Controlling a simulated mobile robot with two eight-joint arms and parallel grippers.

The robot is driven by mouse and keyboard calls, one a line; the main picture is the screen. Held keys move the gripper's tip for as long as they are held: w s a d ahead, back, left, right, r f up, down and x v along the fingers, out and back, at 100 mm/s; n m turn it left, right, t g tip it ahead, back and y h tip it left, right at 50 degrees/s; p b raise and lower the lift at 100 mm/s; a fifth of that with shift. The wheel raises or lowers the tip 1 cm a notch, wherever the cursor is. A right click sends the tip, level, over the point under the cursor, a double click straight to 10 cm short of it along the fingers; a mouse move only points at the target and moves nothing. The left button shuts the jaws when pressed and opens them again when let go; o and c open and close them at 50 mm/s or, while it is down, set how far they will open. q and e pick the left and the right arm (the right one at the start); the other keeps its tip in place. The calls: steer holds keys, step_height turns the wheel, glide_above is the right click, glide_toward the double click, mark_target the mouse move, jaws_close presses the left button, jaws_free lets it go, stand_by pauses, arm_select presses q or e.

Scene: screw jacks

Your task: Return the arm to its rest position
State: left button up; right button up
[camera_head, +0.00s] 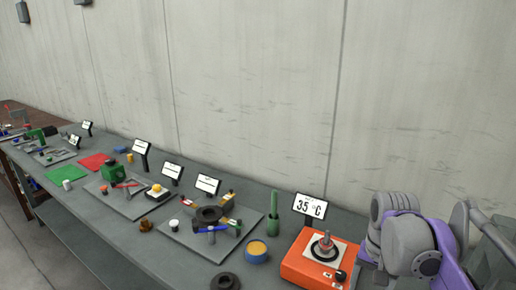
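A purple and grey arm section, mine, fills the lower right corner, close to the orange unit. It comes in from the right side, and no gripper fingers show on it. My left arm and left gripper are out of view. An orange box-shaped unit (301,268) with a grey top plate and a black knob stands at the near right end of the bench. A sign (310,206) reading 35 °C stands behind it. Whether the arm touches the unit cannot be told.
A long grey bench (110,232) runs along a concrete wall.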

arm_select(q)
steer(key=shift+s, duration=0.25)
arm_select(e)
steer(key=s+a+f+n+t, duration=0.2)
steer(key=s+a+f+n, duration=0.1)
steer(key=s+f, duration=0.4)
steer(key=s+a+f+n+t, duration=0.3)
steer(key=s+f, duration=0.5)
steer(key=shift+a+f+t, duration=0.3)
steer(key=shift+a, duration=0.1)
